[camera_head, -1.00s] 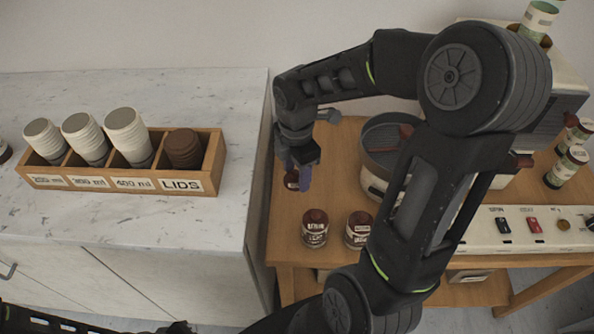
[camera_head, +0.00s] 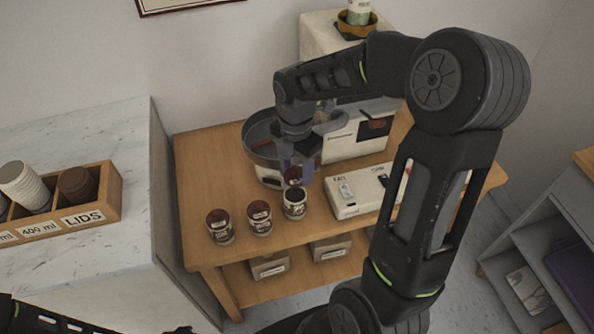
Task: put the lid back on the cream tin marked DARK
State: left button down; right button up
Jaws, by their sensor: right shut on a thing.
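Three small tins with pale labels stand in a row near the front of the wooden table. The left tin (camera_head: 220,227) and the middle tin (camera_head: 260,218) have dark red lids on. The right tin (camera_head: 294,207) shows a dark, lidless top. My right gripper (camera_head: 297,167) is shut on a dark red lid (camera_head: 293,176), just above and behind the right tin's top; I cannot tell whether they touch. The fingers partly hide the lid. The labels are too small to read for DARK. My left gripper is out of view.
A round grey pan-like machine (camera_head: 262,150) stands behind the gripper. A white switch panel (camera_head: 352,194) lies close to the right of the tins. A marble counter (camera_head: 125,160) with a wooden cup-and-lid box (camera_head: 112,200) is at left. The table's left part is clear.

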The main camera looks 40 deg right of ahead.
aim_at(296, 186)
jog(key=shift+s, duration=0.1)
jog(key=shift+a, duration=0.1)
jog(key=shift+f, duration=0.1)
notch_tip(296, 186, down, 5)
jog(key=b, duration=0.4)
jog(key=shift+r, duration=0.2)
jog(key=shift+f+b, duration=0.6)
jog(key=shift+f, duration=0.25)
dwell(0.8)
jog(key=shift+f+p, duration=0.1)
jog(key=shift+p, duration=0.25)
dwell(1.1)
dwell(0.3)
jog(key=o, duration=1.4)
